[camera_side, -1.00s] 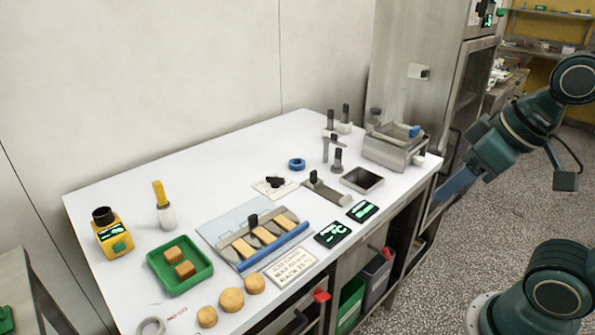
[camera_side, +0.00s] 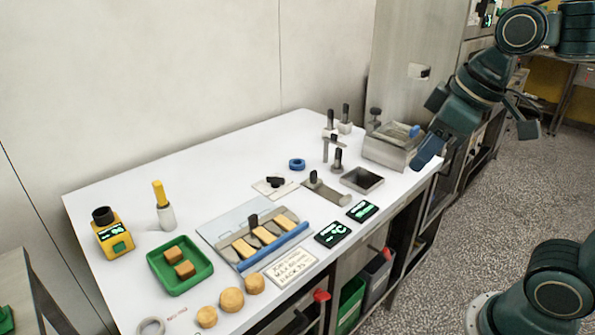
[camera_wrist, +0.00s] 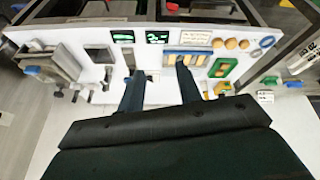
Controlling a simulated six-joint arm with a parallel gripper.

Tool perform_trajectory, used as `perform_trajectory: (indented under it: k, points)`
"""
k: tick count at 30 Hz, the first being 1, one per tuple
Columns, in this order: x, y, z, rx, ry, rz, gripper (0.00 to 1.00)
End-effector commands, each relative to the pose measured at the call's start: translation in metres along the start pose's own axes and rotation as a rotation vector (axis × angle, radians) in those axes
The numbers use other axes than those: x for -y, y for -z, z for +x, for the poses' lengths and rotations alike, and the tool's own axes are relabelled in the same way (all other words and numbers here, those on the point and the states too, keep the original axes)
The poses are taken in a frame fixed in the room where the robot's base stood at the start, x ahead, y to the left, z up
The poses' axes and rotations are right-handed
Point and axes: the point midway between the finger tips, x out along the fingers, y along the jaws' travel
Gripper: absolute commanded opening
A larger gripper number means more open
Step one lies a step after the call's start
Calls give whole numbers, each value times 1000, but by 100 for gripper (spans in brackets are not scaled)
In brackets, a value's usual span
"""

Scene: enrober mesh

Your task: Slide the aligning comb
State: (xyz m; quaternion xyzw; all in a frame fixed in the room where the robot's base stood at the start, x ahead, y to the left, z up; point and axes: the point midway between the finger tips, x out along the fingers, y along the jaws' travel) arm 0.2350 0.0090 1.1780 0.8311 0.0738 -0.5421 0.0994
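A grey toothed plate with a black knob, which looks like the aligning comb (camera_side: 287,215), lies on a pale board (camera_side: 218,222) at the table's middle front. Several tan bars (camera_side: 265,235) lie between its teeth, and a blue rail (camera_side: 273,246) runs along the front. The bars and rail also show small in the wrist view, beyond the right finger, which partly hides them. My gripper (camera_wrist: 160,88) is open and empty, its two blue fingers spread apart. In the side view my gripper (camera_side: 429,150) is at the table's right end, beside the metal box and well away from the comb.
A metal box (camera_side: 388,153) stands at the right end, with an open square tray (camera_side: 362,180) and several black-handled tools near it. Two dark displays (camera_side: 332,234) lie right of the comb. A green tray (camera_side: 180,285) and round tan pieces (camera_side: 231,299) are at the left.

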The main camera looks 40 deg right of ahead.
Motion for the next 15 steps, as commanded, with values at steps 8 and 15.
perform_trajectory:
  k: [8, 15]
  points:
    - [-3, 62, 10, 68, 36, -228, 35]
    - [-1, 113, 29, 120, 74, -425, 35]
